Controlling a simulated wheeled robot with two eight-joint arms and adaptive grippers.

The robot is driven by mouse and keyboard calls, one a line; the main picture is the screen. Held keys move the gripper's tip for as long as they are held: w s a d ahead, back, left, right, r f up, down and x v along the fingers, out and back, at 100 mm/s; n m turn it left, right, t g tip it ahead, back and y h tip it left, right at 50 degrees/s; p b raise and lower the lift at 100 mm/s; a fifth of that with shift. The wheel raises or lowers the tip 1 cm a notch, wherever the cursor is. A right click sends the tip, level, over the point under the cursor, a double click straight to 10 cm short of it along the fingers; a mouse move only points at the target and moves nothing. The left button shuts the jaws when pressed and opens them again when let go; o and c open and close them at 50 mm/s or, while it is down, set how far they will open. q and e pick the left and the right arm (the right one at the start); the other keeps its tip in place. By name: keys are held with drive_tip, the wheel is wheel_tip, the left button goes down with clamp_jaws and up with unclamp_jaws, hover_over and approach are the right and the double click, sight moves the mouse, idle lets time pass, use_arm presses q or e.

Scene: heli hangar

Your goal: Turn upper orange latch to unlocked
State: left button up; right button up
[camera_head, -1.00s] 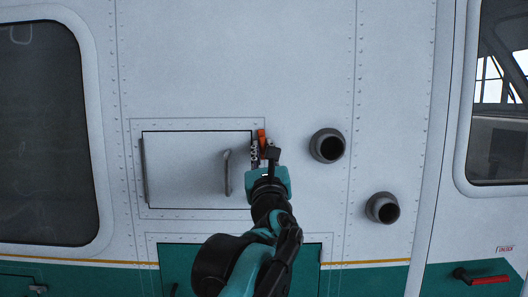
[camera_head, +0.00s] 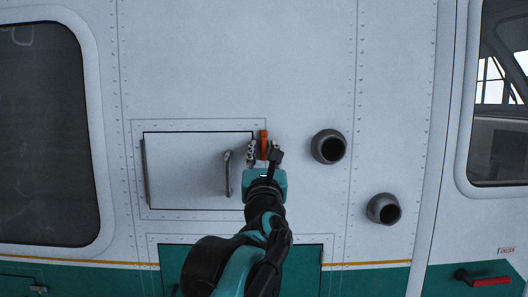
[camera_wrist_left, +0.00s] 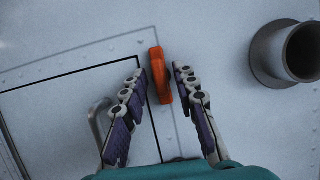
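The upper orange latch (camera_head: 264,143) is on the right edge of the rectangular hatch panel (camera_head: 190,190), near its top right corner. It stands about upright in the head view. My left gripper (camera_head: 263,152) is open at the latch, with one finger on each side. The left wrist view shows the orange latch (camera_wrist_left: 160,75) between the open fingertips (camera_wrist_left: 158,80), nearer the right finger; I cannot tell whether that finger touches it. Nothing is held. My right gripper is in neither view.
A grey handle (camera_head: 228,174) stands out from the hatch left of my gripper. Two round grey pipes, an upper one (camera_head: 328,146) and a lower one (camera_head: 384,208), protrude at the right. A red handle (camera_head: 488,281) is at the lower right. The wall above is clear.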

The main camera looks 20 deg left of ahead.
use_arm(q)
drive_tip(key=v, duration=1.2)
drive_tip(key=s+a+f+n+g+y+b, duration=0.15)
drive_tip(key=a+f+n+g+b, duration=0.35)
drive_tip(key=f, duration=1)
drive_tip(key=s+a+f+n+g+b, duration=0.25)
drive_tip(key=f+n+b, duration=0.5)
drive_tip(key=f, duration=0.75)
drive_tip(key=s+a+f+n+g+y+b, duration=0.15)
drive_tip(key=a+f+n+b, duration=0.4)
drive_tip(key=f, duration=0.85)
drive_tip(key=s+d+f+n+g+h+b, duration=0.2)
drive_tip(key=f+n+b, duration=0.3)
drive_tip(key=f, duration=0.8)
drive_tip(key=s+d+f+n+g+h+b, duration=0.1)
drive_tip(key=s+d+f+n+h+b, duration=0.3)
drive_tip(key=f, duration=0.9)
drive_tip(key=s+d+f+n+g+h+b, duration=0.2)
drive_tip(key=f+n+b, duration=0.4)
drive_tip(key=f, duration=0.8)
drive_tip(key=shift+s+d+g+h+b, duration=0.3)
drive_tip(key=shift+s+d+h+b, duration=0.3)
drive_tip(key=shift+s+d+b, duration=0.35)
